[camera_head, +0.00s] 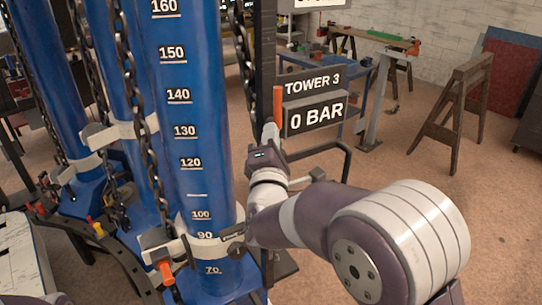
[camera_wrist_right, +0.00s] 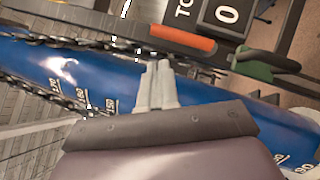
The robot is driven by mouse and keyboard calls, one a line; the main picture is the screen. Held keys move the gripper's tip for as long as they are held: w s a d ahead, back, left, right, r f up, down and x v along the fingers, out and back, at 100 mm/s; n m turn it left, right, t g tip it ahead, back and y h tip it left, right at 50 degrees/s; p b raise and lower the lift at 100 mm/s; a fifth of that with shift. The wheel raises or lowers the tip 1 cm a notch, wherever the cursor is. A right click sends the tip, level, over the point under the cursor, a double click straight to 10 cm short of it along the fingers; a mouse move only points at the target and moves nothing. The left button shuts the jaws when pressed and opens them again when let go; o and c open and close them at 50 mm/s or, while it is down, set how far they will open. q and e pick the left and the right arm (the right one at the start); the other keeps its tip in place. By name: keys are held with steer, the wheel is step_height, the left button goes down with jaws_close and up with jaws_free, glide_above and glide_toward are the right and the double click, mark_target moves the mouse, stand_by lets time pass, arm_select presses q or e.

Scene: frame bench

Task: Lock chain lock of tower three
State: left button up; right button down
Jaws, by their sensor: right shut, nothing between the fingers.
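The nearest blue tower (camera_head: 190,120) has a printed scale and stands beside the signs "TOWER 3" and "0 BAR" (camera_head: 316,115). A dark chain (camera_head: 148,170) hangs along its front, down toward a pale clamp band (camera_head: 200,247) with an orange-handled fitting (camera_head: 166,272). I cannot tell whether the chain is fastened there. My right gripper (camera_head: 270,131) is shut and empty, to the right of the tower, close to an upright orange handle (camera_head: 277,103). In the right wrist view its fingers (camera_wrist_right: 157,66) are together in front of the blue tower, near the orange handle (camera_wrist_right: 182,40). My left gripper is not in view.
Other blue towers with chains and pale bands (camera_head: 110,133) stand to the left. A black post and rail (camera_head: 330,150) stand right of the tower. A wooden sawhorse (camera_head: 455,110) and workbench (camera_head: 375,40) are farther back, with open floor between.

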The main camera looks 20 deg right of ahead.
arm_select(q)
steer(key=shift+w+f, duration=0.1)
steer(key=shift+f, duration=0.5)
arm_select(e)
steer(key=v, duration=0.3)
steer(key=shift+f, duration=0.1)
